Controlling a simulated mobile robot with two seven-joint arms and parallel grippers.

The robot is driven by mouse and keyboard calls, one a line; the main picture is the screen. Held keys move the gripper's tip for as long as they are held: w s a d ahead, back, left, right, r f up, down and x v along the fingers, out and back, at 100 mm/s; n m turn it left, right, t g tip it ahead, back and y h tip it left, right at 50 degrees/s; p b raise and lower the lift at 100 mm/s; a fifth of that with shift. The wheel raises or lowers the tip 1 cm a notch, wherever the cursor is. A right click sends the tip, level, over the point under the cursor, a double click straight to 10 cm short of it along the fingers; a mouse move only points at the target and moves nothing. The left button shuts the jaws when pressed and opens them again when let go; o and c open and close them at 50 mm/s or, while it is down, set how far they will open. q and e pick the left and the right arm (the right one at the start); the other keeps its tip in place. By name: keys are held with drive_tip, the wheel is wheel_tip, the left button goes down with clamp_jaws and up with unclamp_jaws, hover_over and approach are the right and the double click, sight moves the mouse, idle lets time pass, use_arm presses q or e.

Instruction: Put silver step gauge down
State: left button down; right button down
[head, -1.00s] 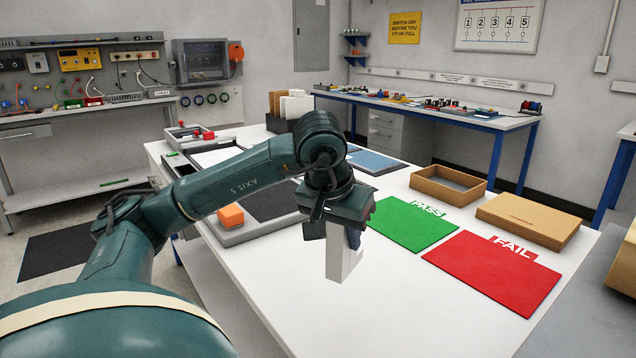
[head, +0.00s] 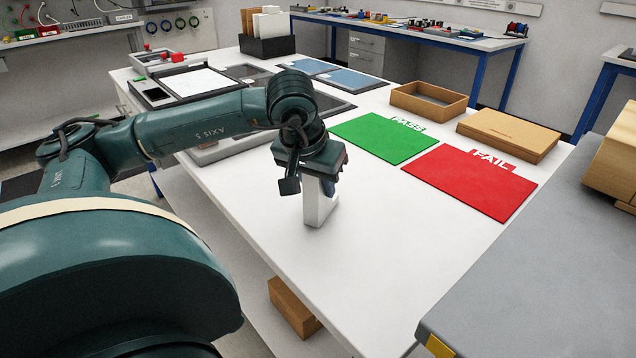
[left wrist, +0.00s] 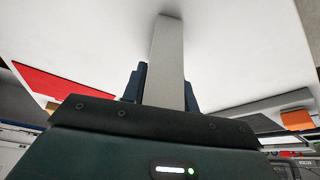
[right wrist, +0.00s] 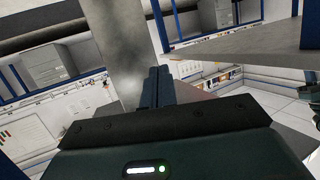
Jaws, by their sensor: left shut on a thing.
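The silver step gauge (head: 319,207) is an upright pale grey bar over the bare white table top (head: 385,235), left of the red FAIL mat. My left gripper (head: 322,180) points down and is shut on its upper part. In the left wrist view the gauge (left wrist: 167,62) stands out between the fingers (left wrist: 160,88), its far end at the white surface. I cannot tell for certain whether that end touches. My right gripper (right wrist: 156,88) shows only in the right wrist view, its fingers together with nothing between them.
The green PASS mat (head: 385,137) and red FAIL mat (head: 470,180) lie to the right. Behind them are an open cardboard box (head: 428,103) and a closed one (head: 508,134). A grey surface (head: 540,270) borders the right side. The table front is clear.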

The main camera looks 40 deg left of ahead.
use_arm(q)
drive_tip(key=shift+f, duration=0.1)
drive_tip(key=c, duration=1.1)
unclamp_jaws()
use_arm(e)
drive_tip(key=shift+f, duration=0.1)
use_arm(q)
drive_tip(key=shift+s+r, duration=0.1)
drive_tip(key=shift+r, duration=0.45)
drive_tip(key=p+v, duration=0.2)
drive_tip(key=v, duration=0.9)
drive_tip(key=shift+r+p, duration=0.1)
drive_tip(key=shift+p, duration=0.3)
use_arm(e)
drive_tip(key=shift+s+d+r+m, duration=0.15)
drive_tip(key=shift+r+m, duration=0.1)
drive_tip(key=shift+r, duration=0.3)
drive_tip(key=shift+w+d+r+m, duration=0.1)
drive_tip(key=shift+r+m, duration=0.15)
drive_tip(key=shift+r, duration=0.25)
